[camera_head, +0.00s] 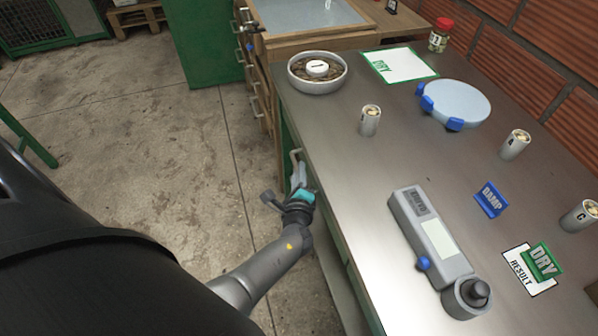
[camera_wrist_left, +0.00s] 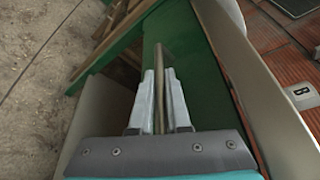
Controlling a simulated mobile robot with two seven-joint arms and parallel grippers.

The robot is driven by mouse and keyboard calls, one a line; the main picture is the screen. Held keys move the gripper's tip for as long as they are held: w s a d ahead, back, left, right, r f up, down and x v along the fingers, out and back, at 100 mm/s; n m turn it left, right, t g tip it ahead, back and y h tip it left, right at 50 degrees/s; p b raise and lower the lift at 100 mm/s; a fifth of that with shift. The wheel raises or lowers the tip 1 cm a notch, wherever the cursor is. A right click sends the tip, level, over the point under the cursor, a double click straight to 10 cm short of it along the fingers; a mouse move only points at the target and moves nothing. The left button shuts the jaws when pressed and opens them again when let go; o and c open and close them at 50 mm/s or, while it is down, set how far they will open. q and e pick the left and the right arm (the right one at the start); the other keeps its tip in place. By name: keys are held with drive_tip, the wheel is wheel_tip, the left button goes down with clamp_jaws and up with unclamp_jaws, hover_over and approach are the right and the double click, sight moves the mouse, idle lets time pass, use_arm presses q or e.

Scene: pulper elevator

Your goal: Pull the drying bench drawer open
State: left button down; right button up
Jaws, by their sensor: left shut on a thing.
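The drying bench (camera_head: 330,150) has a grey metal top and a green front, and runs down the right half of the head view. My left gripper (camera_head: 297,165) is at the bench's front side, just below the top's edge. In the left wrist view its two fingers (camera_wrist_left: 160,95) are closed around a thin bar-like handle (camera_wrist_left: 159,60) in front of the green drawer front (camera_wrist_left: 205,75). Whether the drawer stands out from the bench is hard to tell, as the top and my arm hide most of it. My right gripper is not in view.
On the bench top are a bowl (camera_head: 317,73), a cup (camera_head: 370,120), a blue-tabbed dish (camera_head: 455,104), a grey meter (camera_head: 430,235) and a DAMP sign (camera_head: 491,199). A wooden cabinet (camera_head: 262,75) stands beyond the bench.

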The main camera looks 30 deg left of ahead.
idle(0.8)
use_arm(q)
drive_tip(key=s+a+b, duration=0.3)
drive_tip(key=s+a, duration=1.3)
drive_tip(key=s, duration=0.3)
drive_tip(key=shift+s+a+b, duration=0.35)
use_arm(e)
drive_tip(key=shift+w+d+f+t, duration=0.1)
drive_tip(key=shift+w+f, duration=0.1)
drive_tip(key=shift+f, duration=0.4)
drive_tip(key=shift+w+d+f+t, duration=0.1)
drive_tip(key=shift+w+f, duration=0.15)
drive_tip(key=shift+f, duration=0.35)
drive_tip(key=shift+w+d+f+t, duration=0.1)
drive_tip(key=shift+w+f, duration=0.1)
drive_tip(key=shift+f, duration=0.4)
use_arm(q)
drive_tip(key=c, duration=0.9)
unclamp_jaws()
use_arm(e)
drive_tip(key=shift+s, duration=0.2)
use_arm(q)
drive_tip(key=shift+d, duration=0.1)
